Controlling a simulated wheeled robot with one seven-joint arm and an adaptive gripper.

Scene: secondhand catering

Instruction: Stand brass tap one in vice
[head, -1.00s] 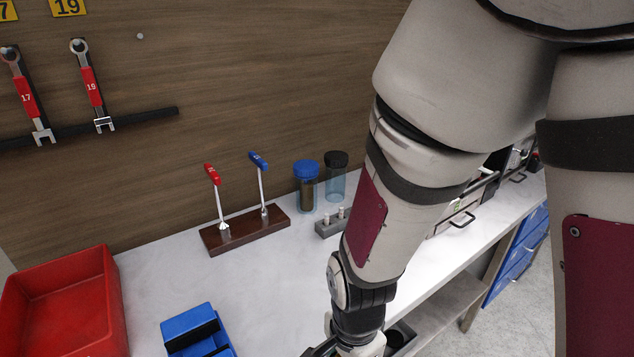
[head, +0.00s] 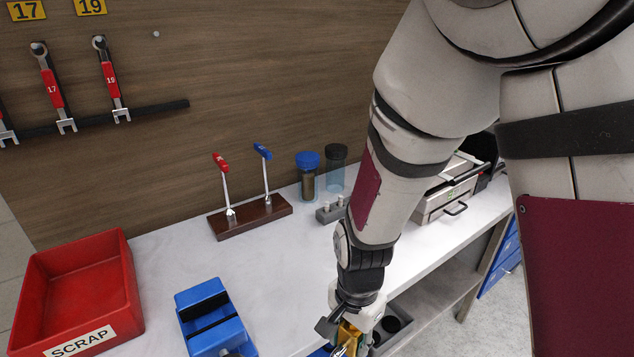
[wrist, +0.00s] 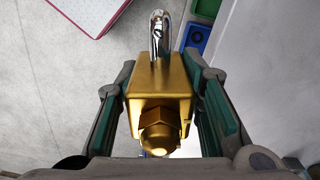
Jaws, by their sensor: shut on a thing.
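My gripper (head: 346,328) is at the bottom of the head view, right of the blue vice. It is shut on a brass tap (wrist: 160,85), which has a square brass body, a hex nut end towards the wrist camera and a shiny chrome spout at the far end. Green-padded fingers press on both sides of the body. In the head view only a small golden part of the tap (head: 349,333) shows at the lower edge. The blue vice (head: 208,310) stands on the bench with a dark slot between its jaws, and nothing shows in the slot.
A red scrap bin (head: 80,290) stands left of the vice. A wooden stand (head: 250,217) with red and blue levers, two jars and a grey block (head: 330,212) are behind. A grey tray with dark round holes (head: 398,325) is right of my gripper. Bench between is clear.

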